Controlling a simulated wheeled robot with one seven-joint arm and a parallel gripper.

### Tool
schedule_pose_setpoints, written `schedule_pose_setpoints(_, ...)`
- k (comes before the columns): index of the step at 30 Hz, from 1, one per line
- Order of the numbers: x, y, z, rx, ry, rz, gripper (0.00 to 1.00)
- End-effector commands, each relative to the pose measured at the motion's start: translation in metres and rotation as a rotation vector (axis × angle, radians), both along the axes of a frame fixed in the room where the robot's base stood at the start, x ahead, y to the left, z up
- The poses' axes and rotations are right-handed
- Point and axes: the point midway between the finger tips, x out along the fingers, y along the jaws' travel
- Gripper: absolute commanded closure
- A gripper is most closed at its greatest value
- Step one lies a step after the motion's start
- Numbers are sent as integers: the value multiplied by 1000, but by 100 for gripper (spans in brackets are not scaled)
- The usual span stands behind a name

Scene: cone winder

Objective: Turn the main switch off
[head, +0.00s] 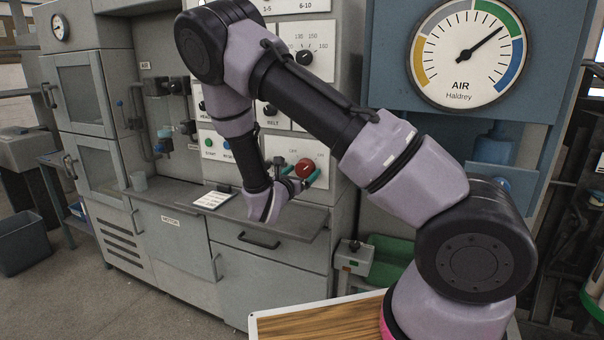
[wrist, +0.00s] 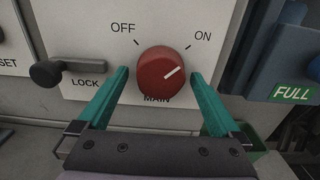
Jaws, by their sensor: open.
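The main switch is a round red knob (wrist: 165,72) on a white panel marked OFF at upper left and ON at upper right. Its white pointer line points to the upper right, toward the ON mark. The knob also shows in the head view (head: 305,168), partly behind my gripper. My gripper (wrist: 160,75) has two teal fingers, open, one on each side of the knob. In the wrist view a gap shows between each finger and the knob; I cannot tell whether either touches. In the head view my gripper (head: 298,183) is at the panel.
A dark lever marked LOCK (wrist: 62,72) sits just left of the left finger. A blue part with a green FULL label (wrist: 291,93) is at the right. A grey ledge (head: 300,220) runs below the panel, with a white paper (head: 212,200) on it.

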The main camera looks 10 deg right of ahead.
Motion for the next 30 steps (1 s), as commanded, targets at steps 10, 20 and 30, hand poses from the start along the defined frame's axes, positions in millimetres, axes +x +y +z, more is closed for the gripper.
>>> schedule_pose_setpoints(10, 0, 0, 0, 1, -1, 0, 57)
schedule_pose_setpoints(20, 0, 0, 0, -19, 14, 0, 82)
schedule_pose_setpoints(30, -1, 1, 0, -176, 127, 1, 82)
